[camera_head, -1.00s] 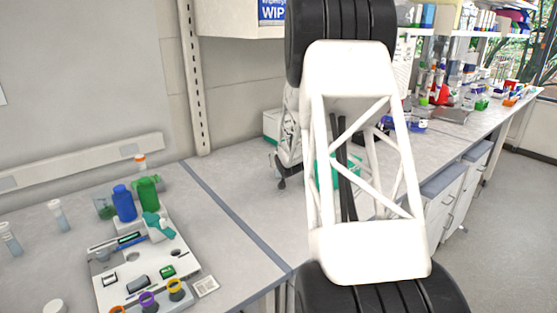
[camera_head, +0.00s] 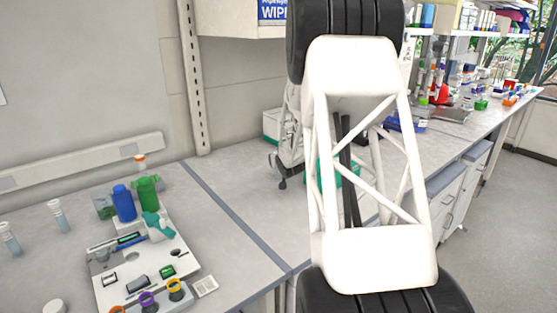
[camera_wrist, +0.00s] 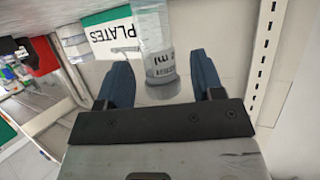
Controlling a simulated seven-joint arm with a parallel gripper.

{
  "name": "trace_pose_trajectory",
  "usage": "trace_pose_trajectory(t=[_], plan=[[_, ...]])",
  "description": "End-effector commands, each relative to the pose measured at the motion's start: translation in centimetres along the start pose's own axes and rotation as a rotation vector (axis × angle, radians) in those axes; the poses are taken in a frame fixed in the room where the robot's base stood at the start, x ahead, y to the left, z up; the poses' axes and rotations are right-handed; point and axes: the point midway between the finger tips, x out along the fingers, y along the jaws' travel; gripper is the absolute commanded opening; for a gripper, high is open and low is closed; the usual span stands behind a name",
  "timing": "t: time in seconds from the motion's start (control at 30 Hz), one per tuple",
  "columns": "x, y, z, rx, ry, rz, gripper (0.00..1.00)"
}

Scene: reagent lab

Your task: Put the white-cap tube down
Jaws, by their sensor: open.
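In the wrist view my gripper (camera_wrist: 161,78) is open, with one blue finger on each side. A clear tube (camera_wrist: 150,25) with a printed "ml" band lies between the fingers in the picture, with a visible gap to each. A pale round end of it shows near the gripper body; I cannot tell whether this is the white cap. What the tube rests on is not clear. In the head view my white arm link covers the middle, and the tube and fingertips cannot be made out there.
Behind the tube is a white box (camera_wrist: 108,36) marked "PLATES". In the head view two small tubes (camera_head: 60,216) (camera_head: 10,238) stand at the left. A white rack (camera_head: 120,285) with coloured rings, a blue bottle (camera_head: 124,204) and a green bottle (camera_head: 146,191) stand nearby.

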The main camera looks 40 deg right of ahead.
Motion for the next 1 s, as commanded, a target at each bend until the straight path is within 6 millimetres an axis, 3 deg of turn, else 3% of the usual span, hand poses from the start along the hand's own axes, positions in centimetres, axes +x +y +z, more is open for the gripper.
trace_pose_trajectory(t=[0.7, 1.0], plan=[[-8.0, 0.0, -0.1, -0.001, 0.001, 0.0, 0.61], [-10.1, 0.0, 0.0, 0.001, 0.001, 0.001, 0.61]])
